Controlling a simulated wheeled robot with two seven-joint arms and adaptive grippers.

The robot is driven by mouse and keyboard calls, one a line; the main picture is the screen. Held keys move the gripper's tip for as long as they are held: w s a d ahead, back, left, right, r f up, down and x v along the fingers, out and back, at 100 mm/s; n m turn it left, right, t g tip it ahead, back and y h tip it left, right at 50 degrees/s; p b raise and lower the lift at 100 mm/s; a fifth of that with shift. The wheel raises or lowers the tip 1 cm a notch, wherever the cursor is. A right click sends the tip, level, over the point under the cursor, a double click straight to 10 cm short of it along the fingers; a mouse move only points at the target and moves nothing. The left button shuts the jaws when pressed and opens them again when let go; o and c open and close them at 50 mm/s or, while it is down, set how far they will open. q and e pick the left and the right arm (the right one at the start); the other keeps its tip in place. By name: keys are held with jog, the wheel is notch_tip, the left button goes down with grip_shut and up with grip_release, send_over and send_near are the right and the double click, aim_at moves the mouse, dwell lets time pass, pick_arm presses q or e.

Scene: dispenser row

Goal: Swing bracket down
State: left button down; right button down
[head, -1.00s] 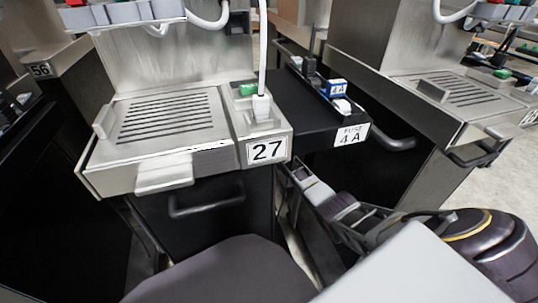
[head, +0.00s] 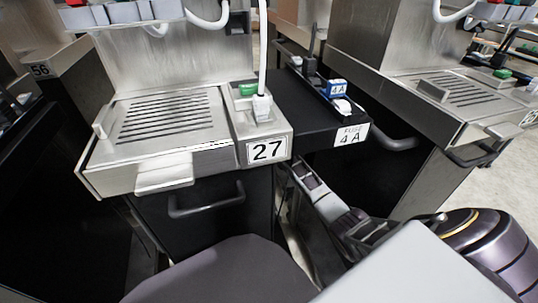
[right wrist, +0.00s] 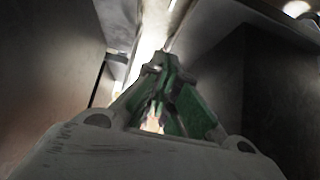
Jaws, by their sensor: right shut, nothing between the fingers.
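I cannot tell for sure which part is the bracket. A small metal flap (head: 101,121) stands upright at the left edge of the slotted tray on station 27, and a flat metal tab (head: 165,178) juts from that tray's front. My right arm (head: 345,222) comes in from the right and reaches into the gap between station 27 and the black 4 A unit. Its fingertips are not clear in the head view. In the right wrist view my right gripper (right wrist: 160,72), with green fingers, is shut and empty between dark panels. My left gripper is not in view.
The 27 label plate (head: 267,151) and the black 4 A unit (head: 300,118) close in the gap above my right arm. A dark handle (head: 206,202) sticks out below the tray. Another slotted station (head: 465,92) stands at right. Open floor (head: 500,180) shows at far right.

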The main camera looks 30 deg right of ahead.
jog(key=shift+v, duration=1.2)
jog(key=shift+s, duration=0.1)
